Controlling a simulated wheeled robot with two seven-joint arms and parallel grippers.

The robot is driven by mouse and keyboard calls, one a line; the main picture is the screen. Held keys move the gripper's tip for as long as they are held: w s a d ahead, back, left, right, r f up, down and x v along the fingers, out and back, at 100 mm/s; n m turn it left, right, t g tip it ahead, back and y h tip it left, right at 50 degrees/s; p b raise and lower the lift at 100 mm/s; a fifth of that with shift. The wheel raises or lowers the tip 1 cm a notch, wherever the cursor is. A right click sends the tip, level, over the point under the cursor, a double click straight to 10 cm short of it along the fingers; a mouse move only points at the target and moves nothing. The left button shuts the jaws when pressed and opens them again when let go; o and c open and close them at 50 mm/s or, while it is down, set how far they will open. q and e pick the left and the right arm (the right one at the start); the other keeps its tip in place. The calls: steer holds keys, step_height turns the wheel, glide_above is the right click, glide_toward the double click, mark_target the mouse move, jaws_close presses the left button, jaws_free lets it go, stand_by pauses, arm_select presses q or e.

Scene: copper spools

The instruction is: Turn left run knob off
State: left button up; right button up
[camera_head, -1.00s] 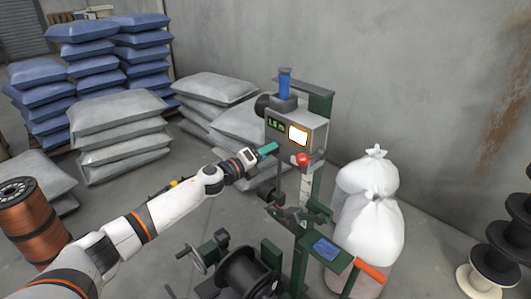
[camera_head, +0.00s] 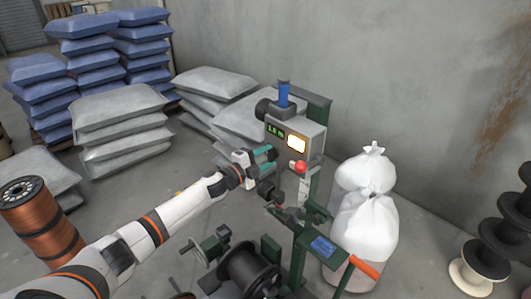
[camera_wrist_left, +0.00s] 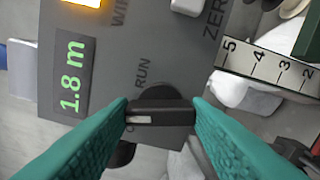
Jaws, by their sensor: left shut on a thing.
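The run knob (camera_wrist_left: 158,112) is a black knob with a light mark on its bar, on the grey control box (camera_wrist_left: 200,60). It shows in the left wrist view beside the printed word RUN. My left gripper (camera_wrist_left: 160,112) has its two teal fingers on either side of the knob's bar, shut on it. In the head view my left gripper (camera_head: 268,154) is at the left lower front of the control box (camera_head: 300,130). The knob is hidden there. My right gripper is not in view.
The box carries a green display reading 1.8 m (camera_wrist_left: 72,88), a lit button (camera_head: 297,144) and a red button (camera_head: 299,168). Below stand the green machine frame and a black spool (camera_head: 245,270). White bags (camera_head: 362,220) stand to the right, grey sacks (camera_head: 115,115) at the back left.

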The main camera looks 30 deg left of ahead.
arm_select(q)
steer(key=shift+n+p, duration=0.95)
steer(key=shift+n, duration=0.95)
steer(key=shift+f, duration=0.1)
steer(key=o, duration=1)
steer(key=shift+b+v, duration=0.75)
steer(key=shift+v, duration=5.3)
steer(key=shift+w, duration=0.1)
